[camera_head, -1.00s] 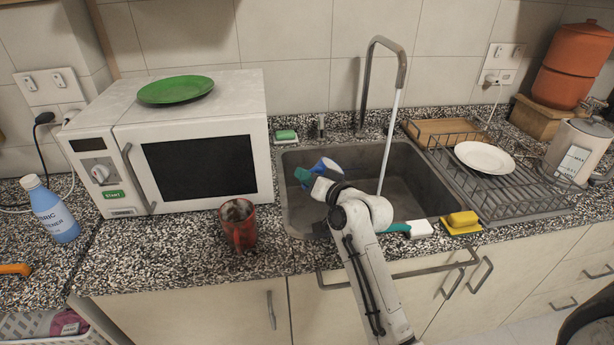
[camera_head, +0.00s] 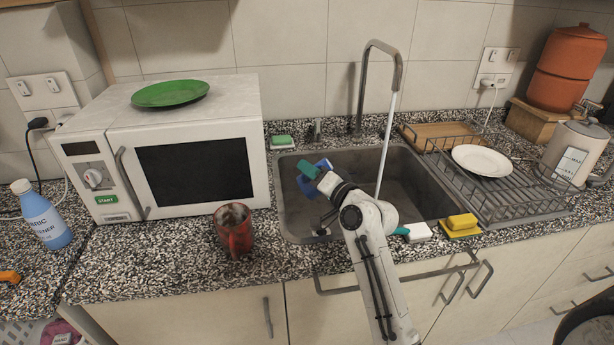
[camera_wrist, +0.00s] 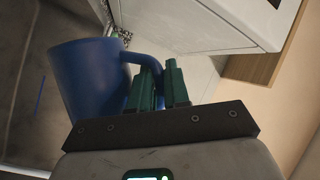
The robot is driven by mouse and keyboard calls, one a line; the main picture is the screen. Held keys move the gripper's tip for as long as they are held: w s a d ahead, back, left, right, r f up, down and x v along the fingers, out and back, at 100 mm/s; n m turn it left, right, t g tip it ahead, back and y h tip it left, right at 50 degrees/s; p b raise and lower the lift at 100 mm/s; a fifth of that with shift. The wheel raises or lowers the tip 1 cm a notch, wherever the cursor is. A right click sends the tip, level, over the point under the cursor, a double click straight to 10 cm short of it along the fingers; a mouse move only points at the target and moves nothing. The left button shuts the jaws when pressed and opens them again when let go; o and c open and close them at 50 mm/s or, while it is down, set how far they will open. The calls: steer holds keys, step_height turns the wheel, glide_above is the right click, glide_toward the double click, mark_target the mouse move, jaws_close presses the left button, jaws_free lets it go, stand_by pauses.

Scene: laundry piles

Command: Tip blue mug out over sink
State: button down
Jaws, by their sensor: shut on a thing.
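The blue mug (camera_head: 313,187) is over the left part of the grey sink (camera_head: 287,215), partly hidden by my gripper. In the wrist view the mug (camera_wrist: 84,80) is at the left, with its handle running to the green fingers. My gripper (camera_head: 309,169) is shut on the mug's handle; its fingers also show in the wrist view (camera_wrist: 162,86). The mug looks tilted in the head view. Its inside is hidden, so I cannot tell whether anything is in it or coming out.
A tall faucet (camera_head: 369,75) stands behind the sink with a thin pale stream below its spout. A red mug (camera_head: 234,230) stands left of the sink, before the microwave (camera_head: 195,172). A dish rack (camera_head: 500,200) is right. A yellow sponge (camera_head: 461,222) lies on the front edge.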

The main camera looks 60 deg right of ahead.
steer(key=shift+s+d+r+m+t+h+b, duration=0.2)
steer(key=shift+s+d+r+m+t, duration=0.1)
steer(key=shift+r+m, duration=0.25)
steer(key=shift+s+d+r+m+t+h+b, duration=0.15)
steer(key=shift+s+r+m+t+h, duration=0.15)
steer(key=shift+m, duration=0.35)
steer(key=shift+s+d+r+m+h+b, duration=0.2)
steer(key=shift+s+d+r+m, duration=0.15)
steer(key=shift+m, duration=0.25)
steer(key=shift+s+d+r+m+h+b, duration=0.2)
steer(key=shift+r+m, duration=0.2)
steer(key=shift+m, duration=0.2)
steer(key=shift+s+d+r+m+t+h+b, duration=0.25)
steer(key=shift+s+d+m+h, duration=0.15)
steer(key=shift+m, duration=0.45)
steer(key=shift+s+d+r+m+t+h+b, duration=0.15)
steer(key=shift+s+d+r+m+h, duration=0.2)
steer(key=shift+m, duration=0.45)
steer(key=shift+s+d+r+m+t+h+b, duration=0.2)
steer(key=shift+s+d+m+h, duration=0.25)
steer(key=shift+m, duration=0.4)
steer(key=shift+w+a+f+n+t, duration=0.15)
steer(key=shift+a+n+t, duration=0.15)
steer(key=shift+n, duration=0.3)
